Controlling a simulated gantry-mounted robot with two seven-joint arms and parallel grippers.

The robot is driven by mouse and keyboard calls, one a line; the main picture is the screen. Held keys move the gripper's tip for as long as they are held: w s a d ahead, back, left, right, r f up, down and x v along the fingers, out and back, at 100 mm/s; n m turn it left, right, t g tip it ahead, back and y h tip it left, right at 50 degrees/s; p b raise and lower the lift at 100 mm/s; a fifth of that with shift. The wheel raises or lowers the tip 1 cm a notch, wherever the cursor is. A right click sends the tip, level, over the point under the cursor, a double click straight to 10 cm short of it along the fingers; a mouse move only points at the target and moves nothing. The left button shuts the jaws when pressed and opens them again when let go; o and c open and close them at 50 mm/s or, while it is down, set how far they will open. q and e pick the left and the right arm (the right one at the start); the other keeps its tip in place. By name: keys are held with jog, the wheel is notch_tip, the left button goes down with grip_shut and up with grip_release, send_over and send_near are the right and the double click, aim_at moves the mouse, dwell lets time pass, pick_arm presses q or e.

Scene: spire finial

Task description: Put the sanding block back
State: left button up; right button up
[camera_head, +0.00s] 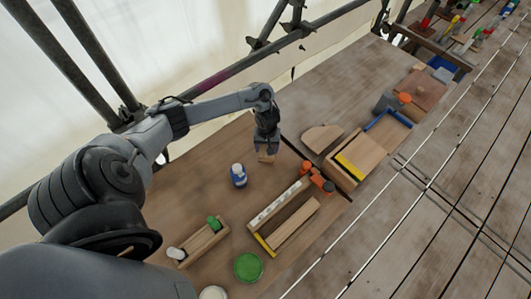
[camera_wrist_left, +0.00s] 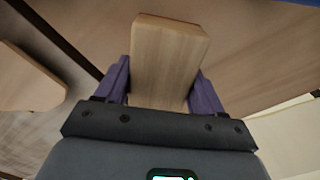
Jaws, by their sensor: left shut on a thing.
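My left gripper (camera_head: 266,148) hangs over the wooden bench (camera_head: 205,190) in the head view. It is shut on a light wooden block (camera_head: 266,157), which looks like the sanding block. In the left wrist view the block (camera_wrist_left: 168,60) sits between the two purple fingers of my left gripper (camera_wrist_left: 164,88) and sticks out past them. The block seems to be just above or at the bench top; I cannot tell if it touches. My right gripper is not in view.
A blue and white jar (camera_head: 238,175) stands left of the block. Wooden trays (camera_head: 205,243) and an orange clamp (camera_head: 318,180) lie nearer. A rounded board (camera_head: 322,138), a box with a yellow strip (camera_head: 360,155) and a blue-edged tray (camera_head: 392,132) lie to the right. A green tin (camera_head: 248,267) stands in front.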

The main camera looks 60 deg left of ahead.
aim_at(265, 150)
pick_arm(q)
jog(key=shift+s+a+f, duration=0.1)
jog(key=shift+a+f, duration=0.2)
jog(key=shift+a, duration=0.15)
notch_tip(265, 150, down, 3)
jog(key=shift+f+b, duration=0.2)
jog(key=shift+b, duration=0.35)
jog(key=shift+f, duration=0.3)
jog(key=shift+f, duration=0.15)
jog(key=o, duration=1)
